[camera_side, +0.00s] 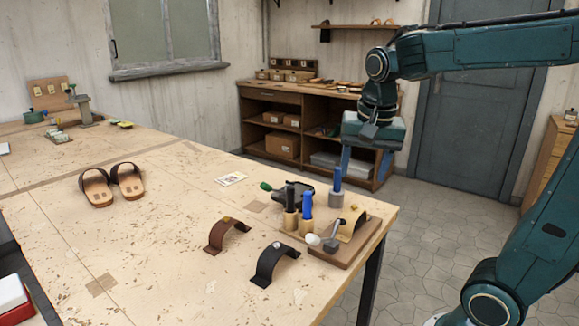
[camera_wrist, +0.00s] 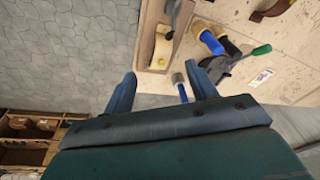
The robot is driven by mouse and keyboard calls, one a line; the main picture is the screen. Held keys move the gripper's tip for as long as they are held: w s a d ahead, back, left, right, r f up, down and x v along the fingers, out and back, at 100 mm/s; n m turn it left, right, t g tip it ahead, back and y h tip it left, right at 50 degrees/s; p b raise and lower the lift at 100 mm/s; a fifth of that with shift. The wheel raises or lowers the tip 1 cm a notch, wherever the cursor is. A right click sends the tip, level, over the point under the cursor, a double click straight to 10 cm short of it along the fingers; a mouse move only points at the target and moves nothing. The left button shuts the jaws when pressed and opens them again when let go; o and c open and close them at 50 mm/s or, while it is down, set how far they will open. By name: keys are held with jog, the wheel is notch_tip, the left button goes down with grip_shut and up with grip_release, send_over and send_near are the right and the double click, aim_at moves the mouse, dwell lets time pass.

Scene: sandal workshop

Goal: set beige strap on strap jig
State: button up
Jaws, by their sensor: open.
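My gripper (camera_side: 364,178) is open, above and beyond the table's right edge, apart from the strap. Between its fingers in the wrist view (camera_wrist: 161,69) is a blue-handled tool with a grey block (camera_wrist: 180,85); whether it touches a finger I cannot tell.
Blue and black handled tools (camera_side: 305,208) and a green-handled tool (camera_side: 290,191) stand close to the board. A brown strap (camera_side: 227,232) and a black strap (camera_side: 274,262) lie in front. Sandals (camera_side: 112,184) are farther left. The table's middle is mostly clear.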

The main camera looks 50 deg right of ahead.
jog(key=s+a+f+n+t+y, duration=0.1)
jog(key=s+a+f+n+t, duration=0.1)
jog(key=s+a+n, duration=0.6)
jog(key=shift+s+a+f+n+t+y, duration=0.3)
jog(key=shift+s+n+t, duration=0.5)
jog(key=shift+n, duration=1.4)
